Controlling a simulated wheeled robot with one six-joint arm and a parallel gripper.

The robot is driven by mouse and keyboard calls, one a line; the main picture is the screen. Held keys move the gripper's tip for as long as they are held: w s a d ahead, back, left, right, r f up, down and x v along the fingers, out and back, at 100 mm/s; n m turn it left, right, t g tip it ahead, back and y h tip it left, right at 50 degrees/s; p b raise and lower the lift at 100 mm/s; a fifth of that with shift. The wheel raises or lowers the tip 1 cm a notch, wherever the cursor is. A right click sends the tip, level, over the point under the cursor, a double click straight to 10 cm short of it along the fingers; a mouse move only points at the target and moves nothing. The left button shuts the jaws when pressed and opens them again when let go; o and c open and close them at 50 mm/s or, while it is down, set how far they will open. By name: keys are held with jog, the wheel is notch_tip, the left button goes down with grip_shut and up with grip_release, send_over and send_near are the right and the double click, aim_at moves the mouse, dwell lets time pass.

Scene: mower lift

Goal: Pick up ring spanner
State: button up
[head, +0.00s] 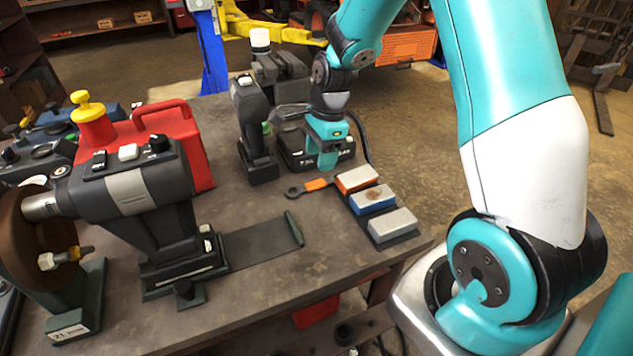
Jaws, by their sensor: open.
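A ring spanner (315,185) with an orange handle and a dark ring end lies flat on the workbench (330,235). Its ring end points left, and its right end reaches close to the sharpening stones. My gripper (326,165) is teal and points down just behind and above the spanner's handle. It is open and holds nothing that I can see. The gap between the fingers is hard to make out from this side. The spanner looks uncovered, apart from its right end near the orange-topped stone.
Several sharpening stones (374,198) sit on a dark tray right of the spanner. A black charger (290,150) stands behind my gripper, and a cordless tool (253,125) stands left of it. A bench grinder (130,200) and red fuel can (190,135) fill the left. The front bench is mostly clear.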

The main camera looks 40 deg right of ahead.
aim_at(315, 183)
jog(key=shift+a+f+p, duration=0.2)
jog(key=shift+f+p, duration=0.1)
jog(key=shift+f, duration=0.85)
jog(key=shift+a+f+p, duration=0.2)
jog(key=shift+f+p, duration=0.05)
jog(key=shift+f, duration=0.9)
jog(key=shift+a+f+p, duration=0.2)
jog(key=shift+f+p, duration=0.1)
jog(key=shift+f, duration=0.85)
grip_shut()
jog(key=shift+w, duration=0.1)
notch_tip(315, 183, up, 20)
jog(key=b, duration=0.2)
